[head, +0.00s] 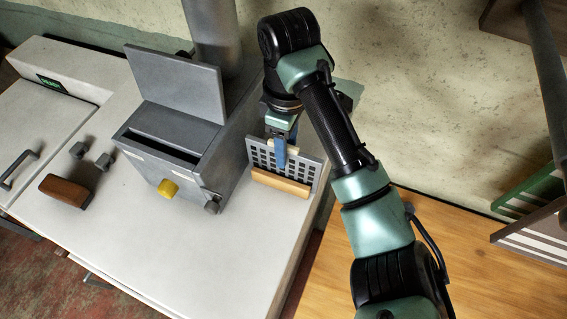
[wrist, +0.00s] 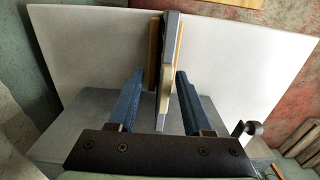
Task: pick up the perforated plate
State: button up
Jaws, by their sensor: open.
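The perforated plate (head: 312,172) is a grey panel with a grid of dark square holes and a wooden strip along its lower part. It stands on the white worktop, right of the grey metal box. My gripper (head: 282,150) is over its upper edge, one blue finger in front of its face. In the wrist view the plate (wrist: 168,60) shows nearly edge-on, with wood on both sides. My gripper (wrist: 161,76) is open there, its two blue fingers on either side of the plate, with a visible gap at least on the right. The far finger is mostly hidden in the head view.
The grey box (head: 180,150) with a raised lid, a yellow knob (head: 168,188) and a metal pipe (head: 212,30) stands close left of the plate. A brown wooden block (head: 67,190) lies at the left of the worktop (head: 190,255). The worktop's front is clear.

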jog(key=f, duration=0.1)
jog(key=f+p, duration=0.1)
jog(key=f, duration=0.2)
jog(key=shift+s+f+p, duration=0.3)
jog(key=shift+f+p, duration=0.05)
jog(key=shift+f, duration=0.05)
grip_shut()
